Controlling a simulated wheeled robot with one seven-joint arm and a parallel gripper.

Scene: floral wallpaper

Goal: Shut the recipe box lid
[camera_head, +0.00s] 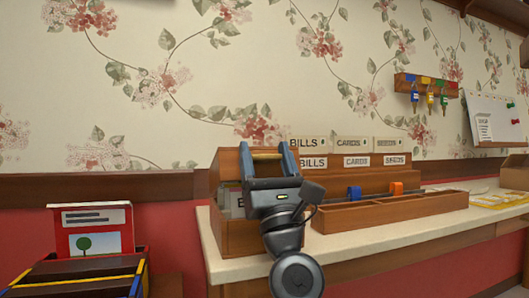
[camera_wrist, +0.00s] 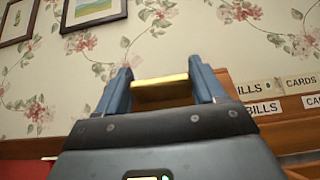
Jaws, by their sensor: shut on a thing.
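The recipe box (camera_head: 245,238) is a wooden box at the left end of the counter, with cards inside, one showing a "B". Its wooden lid (camera_head: 228,163) stands raised above the back of the box. My gripper (camera_head: 268,150) is in front of the lid's upper part, its two blue-grey fingers on either side of a brass-yellow bar. In the wrist view the bar (camera_wrist: 160,92) lies between the fingers (camera_wrist: 160,85), and the gripper is shut on it. The bar looks like the lid's handle. My gripper and wrist hide much of the lid and box.
Right of the box stands a wooden sorter (camera_head: 385,180) labelled bills, cards and seeds, with a low tray (camera_head: 390,212) in front bearing blue and orange clips. A red picture-card holder (camera_head: 92,232) is at lower left. The counter front (camera_head: 400,235) is clear.

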